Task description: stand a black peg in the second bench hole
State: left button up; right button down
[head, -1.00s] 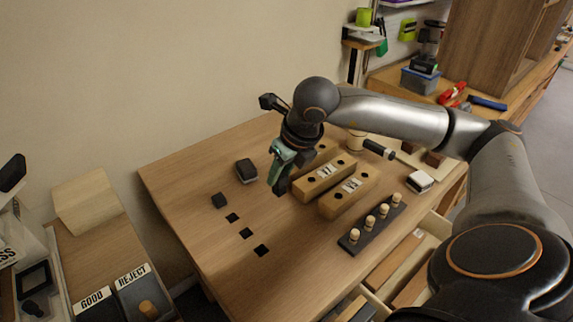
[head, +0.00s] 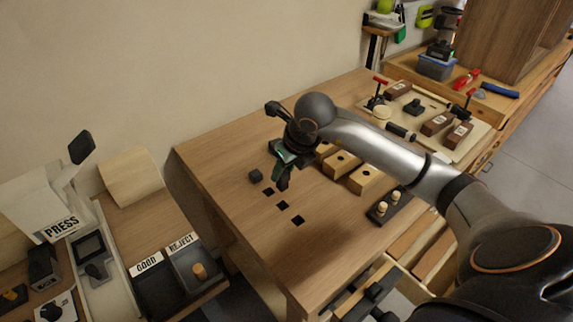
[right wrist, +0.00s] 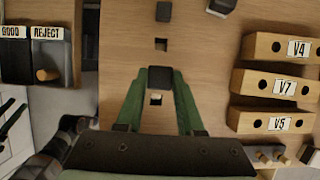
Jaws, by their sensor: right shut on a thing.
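My right gripper (head: 283,181) is shut on a black peg (right wrist: 160,78), which shows between its green fingers in the right wrist view. The gripper is over the bench (head: 225,160), close beside the row of square holes. Another black peg (head: 256,176) stands at the far end of that row. Three dark open holes run toward the front: the second hole (head: 268,191), a middle one (head: 283,205) and the nearest (head: 298,220). In the right wrist view an open hole (right wrist: 161,44) lies between the two pegs. I cannot tell the held peg's height. My left gripper is not in view.
Wooden blocks with holes (head: 366,180) and a dark rack with pale pegs (head: 390,206) stand right of the gripper. GOOD and REJECT trays (head: 190,262) are at lower left. Open drawers (head: 400,250) lie along the front edge. Bench left of the holes is clear.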

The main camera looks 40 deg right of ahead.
aim_at(286, 189)
jog(key=shift+f+b, duration=1.55)
jog(key=shift+f, duration=0.8)
jog(key=shift+f+b, duration=0.75)
jog(key=shift+f+b, duration=0.5)
jog(key=shift+b, duration=0.35)
jog(key=shift+f+b, duration=0.3)
jog(key=shift+f+b, duration=1.15)
jog(key=shift+b, duration=0.15)
dwell(0.9)
jog(key=shift+c, duration=1.4)
grip_release()
